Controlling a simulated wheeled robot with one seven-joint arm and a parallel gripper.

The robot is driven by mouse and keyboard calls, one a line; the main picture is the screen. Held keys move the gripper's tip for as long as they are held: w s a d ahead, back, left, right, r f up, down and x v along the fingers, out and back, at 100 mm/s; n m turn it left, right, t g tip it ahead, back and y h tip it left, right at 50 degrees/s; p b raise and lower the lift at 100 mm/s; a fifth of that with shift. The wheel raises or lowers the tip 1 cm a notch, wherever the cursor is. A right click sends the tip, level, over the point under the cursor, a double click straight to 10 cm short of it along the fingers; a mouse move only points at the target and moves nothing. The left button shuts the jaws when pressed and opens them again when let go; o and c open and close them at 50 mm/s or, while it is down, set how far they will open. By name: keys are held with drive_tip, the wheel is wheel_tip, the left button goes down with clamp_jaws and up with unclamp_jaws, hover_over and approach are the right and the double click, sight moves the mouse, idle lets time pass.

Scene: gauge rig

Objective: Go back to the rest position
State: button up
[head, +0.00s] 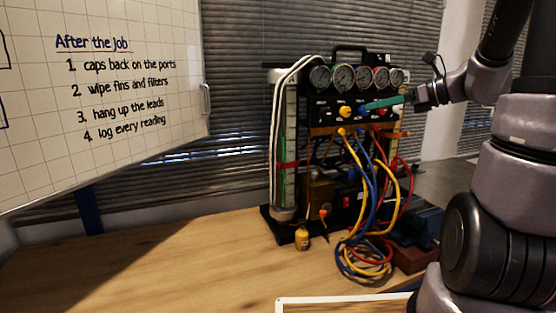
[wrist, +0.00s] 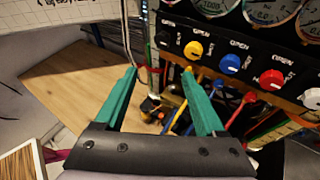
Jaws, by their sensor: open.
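My gripper (head: 372,105) reaches in from the right in the head view, its green fingers in front of the gauge rig's valve panel. In the wrist view my gripper (wrist: 160,72) is open, with nothing between its two green fingers. The gauge rig (head: 335,85) stands upright on the wooden bench, with a row of round gauges on top. Its yellow knob (wrist: 193,49), blue knob (wrist: 230,63) and red knob (wrist: 271,79) show beyond the right finger in the wrist view. I cannot tell whether a finger touches the panel.
Yellow, blue and red hoses (head: 368,215) hang from the rig and coil on the wooden bench (head: 190,265). A small yellow item (head: 302,239) stands at the rig's foot. A whiteboard (head: 150,60) hangs at the left. The bench's left part is clear.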

drive_tip(key=s+a+n+g+h, duration=0.25)
drive_tip(key=s+a+n, duration=0.25)
drive_tip(key=s+n, duration=0.3)
drive_tip(key=s+d+r+n+t+h, duration=0.1)
drive_tip(key=s+n+h, duration=0.5)
drive_tip(key=n, duration=0.8)
drive_tip(key=s+d+r, duration=0.1)
drive_tip(key=s, duration=0.2)
drive_tip(key=shift+s+r+n, duration=0.3)
drive_tip(key=shift+s+r, duration=0.05)
drive_tip(key=shift+h, duration=0.25)
